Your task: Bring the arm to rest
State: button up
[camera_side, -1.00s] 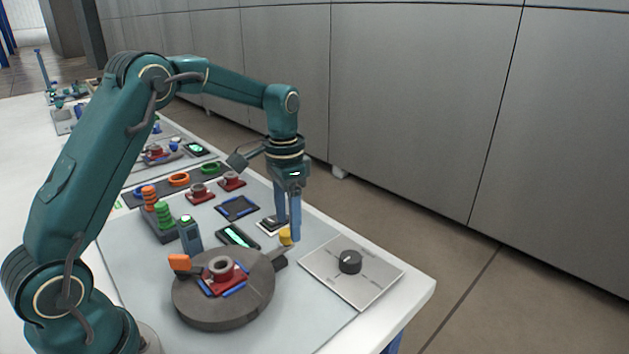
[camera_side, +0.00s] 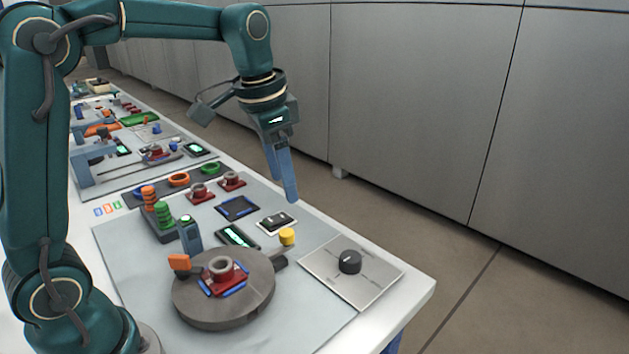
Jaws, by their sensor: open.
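My gripper (camera_side: 285,195) hangs in the air above the right edge of the work table, with its blue fingers pointing down. Nothing shows between the fingers, which overlap in this view. A yellow knob (camera_side: 287,237) stands at the turntable's far right, apart from the fingers. A plate with a black dial (camera_side: 350,262) lies at the near right of the table.
A rack with orange and green rings (camera_side: 163,215) and a small upright device (camera_side: 189,235) stand behind the turntable. Red parts (camera_side: 199,193) and a dark blue-edged tray (camera_side: 238,208) lie farther back. More stations continue into the distance. The air around my gripper is clear.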

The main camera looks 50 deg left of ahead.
jog(key=s+d+r+t, duration=0.2)
jog(key=s+d+r, duration=0.1)
jog(key=s, duration=0.5)
jog(key=s+d+f+n+t, duration=0.1)
jog(key=s+f+n, duration=0.2)
jog(key=s+f, duration=0.2)
jog(key=shift+s+d+f+n, duration=0.15)
jog(key=shift+s+f+n, duration=0.15)
jog(key=shift+s, duration=0.75)
